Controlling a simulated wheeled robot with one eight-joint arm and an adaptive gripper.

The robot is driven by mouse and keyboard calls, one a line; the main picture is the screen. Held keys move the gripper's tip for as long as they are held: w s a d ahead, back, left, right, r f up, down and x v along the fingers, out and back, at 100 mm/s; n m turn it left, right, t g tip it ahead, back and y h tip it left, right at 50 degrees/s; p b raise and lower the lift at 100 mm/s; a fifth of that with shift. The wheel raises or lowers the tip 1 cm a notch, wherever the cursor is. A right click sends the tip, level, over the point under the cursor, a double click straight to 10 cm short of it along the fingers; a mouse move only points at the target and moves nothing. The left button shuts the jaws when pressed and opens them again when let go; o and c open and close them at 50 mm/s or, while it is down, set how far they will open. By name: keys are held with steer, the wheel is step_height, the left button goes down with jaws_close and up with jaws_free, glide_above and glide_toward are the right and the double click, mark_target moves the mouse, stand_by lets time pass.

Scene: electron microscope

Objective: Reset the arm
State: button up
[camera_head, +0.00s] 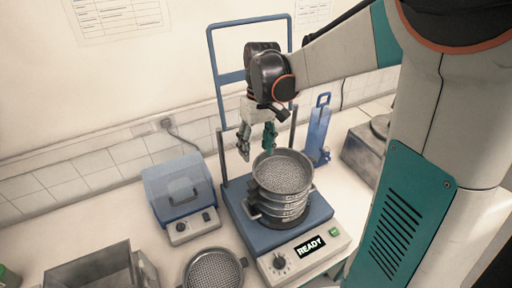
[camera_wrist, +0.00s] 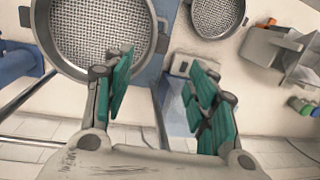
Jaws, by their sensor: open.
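My gripper (camera_head: 257,140) hangs from my arm just behind and above a stack of round metal sieves (camera_head: 283,196). Its two green-padded fingers are spread apart with nothing between them. In the wrist view, my gripper (camera_wrist: 160,105) shows the same open gap. The top sieve (camera_wrist: 60,40) of the stack lies at the upper left there, near the left finger; I cannot tell whether they touch. The stack stands on a blue sieve shaker (camera_head: 312,222) whose display reads READY. My arm reaches in from the right of the head view.
A blue frame (camera_head: 219,95) rises behind the shaker. A blue-lidded box (camera_head: 178,190) stands left of it. A loose sieve (camera_head: 213,270) lies in front, also in the wrist view (camera_wrist: 215,15). A metal bin (camera_head: 90,272) sits at front left. A blue upright holder (camera_head: 319,130) stands right.

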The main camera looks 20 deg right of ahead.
steer(key=s+a+f+t+b, duration=0.2)
steer(key=s+t+b, duration=0.2)
steer(key=s+b, duration=0.2)
steer(key=s+a+f+t+h+b, duration=0.1)
steer(key=s+a+f+t+b, duration=0.2)
steer(key=s+b, duration=0.3)
steer(key=shift+s+f+m+t, duration=0.2)
steer(key=shift+s+m+t, duration=0.1)
steer(key=shift+s+t, duration=0.45)
